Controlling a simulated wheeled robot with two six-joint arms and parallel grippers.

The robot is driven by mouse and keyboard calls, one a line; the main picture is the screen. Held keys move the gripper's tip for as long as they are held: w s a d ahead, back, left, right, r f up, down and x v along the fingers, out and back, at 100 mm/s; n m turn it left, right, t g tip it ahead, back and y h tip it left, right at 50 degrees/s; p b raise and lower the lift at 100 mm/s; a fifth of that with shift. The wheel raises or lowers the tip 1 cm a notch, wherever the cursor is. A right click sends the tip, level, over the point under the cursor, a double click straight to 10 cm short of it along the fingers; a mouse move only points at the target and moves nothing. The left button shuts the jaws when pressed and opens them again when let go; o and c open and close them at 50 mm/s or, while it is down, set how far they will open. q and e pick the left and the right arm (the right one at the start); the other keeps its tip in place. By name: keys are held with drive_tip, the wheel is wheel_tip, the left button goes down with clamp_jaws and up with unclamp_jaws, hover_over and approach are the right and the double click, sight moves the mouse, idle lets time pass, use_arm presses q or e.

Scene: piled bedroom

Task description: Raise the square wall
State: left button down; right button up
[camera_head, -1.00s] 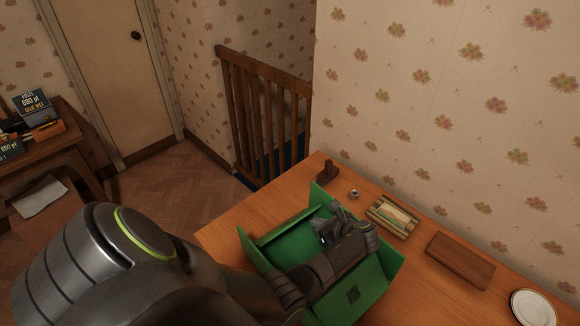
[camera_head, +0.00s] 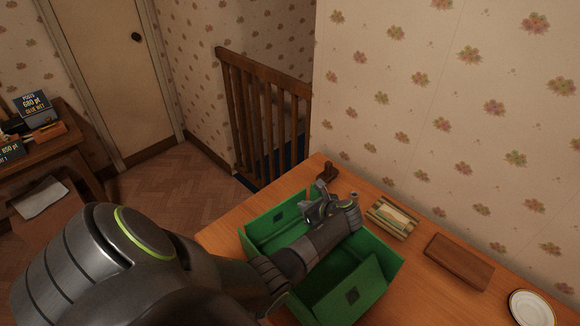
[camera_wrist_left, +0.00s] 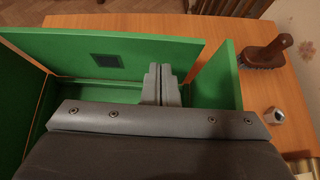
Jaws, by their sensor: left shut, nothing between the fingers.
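An open green box (camera_head: 385,262) stands on the wooden desk. Its far-left wall (camera_head: 262,226) bears a dark square and stands up at the box's edge. In the left wrist view this wall (camera_wrist_left: 150,50) spans the upper left. Another green panel with a dark square (camera_head: 335,298) shows at the near side. My left gripper (camera_head: 318,200) is over the far part of the box. In the wrist view its shut, empty fingers (camera_wrist_left: 161,84) overlap the square-marked wall; I cannot tell whether they touch it. My forearm hides part of the box. My right gripper is not in view.
A brown-handled brush (camera_head: 327,171) and a small metal nut-like piece (camera_wrist_left: 274,115) are just beyond the box. A striped wooden tray (camera_head: 391,217), a brown block (camera_head: 459,261) and a white plate (camera_head: 531,307) lie to the right. A wooden railing (camera_head: 265,115) stands behind the desk.

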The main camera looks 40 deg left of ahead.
use_arm(q)
drive_tip(key=d+r+p, duration=0.2)
drive_tip(key=d+r, duration=0.2)
drive_tip(key=r, duration=0.2)
drive_tip(key=shift+s+r+p, duration=0.3)
drive_tip(key=shift+s+r, duration=0.1)
drive_tip(key=shift+d, duration=0.15)
idle(0.3)
